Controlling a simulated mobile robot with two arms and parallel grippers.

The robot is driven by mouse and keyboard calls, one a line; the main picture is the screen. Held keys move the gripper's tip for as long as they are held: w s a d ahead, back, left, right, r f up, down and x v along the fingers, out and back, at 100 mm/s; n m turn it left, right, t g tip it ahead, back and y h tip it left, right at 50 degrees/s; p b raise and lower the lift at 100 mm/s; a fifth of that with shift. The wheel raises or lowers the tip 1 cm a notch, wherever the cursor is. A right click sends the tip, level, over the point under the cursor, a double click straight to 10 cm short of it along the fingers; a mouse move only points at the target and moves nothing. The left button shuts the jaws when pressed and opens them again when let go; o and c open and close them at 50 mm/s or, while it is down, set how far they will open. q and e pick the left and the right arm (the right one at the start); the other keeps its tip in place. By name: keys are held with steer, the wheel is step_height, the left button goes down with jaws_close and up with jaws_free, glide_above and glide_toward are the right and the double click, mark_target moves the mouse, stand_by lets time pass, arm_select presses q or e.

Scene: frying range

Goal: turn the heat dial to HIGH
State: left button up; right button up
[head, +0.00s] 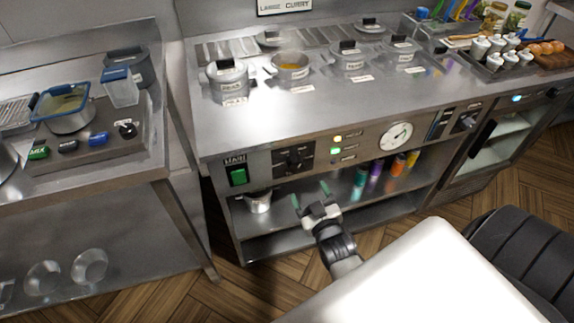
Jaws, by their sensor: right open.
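A black heat dial (293,160) sits on the front control panel (262,163) of the steel range, right of a green main switch (238,176). The dial's markings are too small to read. My right gripper (310,198) is open and empty, in front of the range, below and slightly right of the dial. It is apart from the dial. Three small indicator lights (337,149) and a round white gauge (396,135) are right of the dial. Another dark knob (466,121) is on the panel's far right. My left gripper is not in view.
Lidded pots (228,80) and an open pot (290,66) stand on the range top. A small pot (258,201) and several coloured bottles (375,177) are on the shelf under the panel. A steel side table (120,165) stands at the left, with a gap between.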

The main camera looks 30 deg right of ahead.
mark_target(297, 168)
steer(key=x, duration=0.5)
steer(key=shift+w+d, duration=0.1)
steer(key=shift+x, duration=2.15)
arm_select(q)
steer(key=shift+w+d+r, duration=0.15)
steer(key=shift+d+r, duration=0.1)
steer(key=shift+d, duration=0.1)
arm_select(e)
steer(key=shift+c, duration=1.2)
steer(key=c, duration=0.7)
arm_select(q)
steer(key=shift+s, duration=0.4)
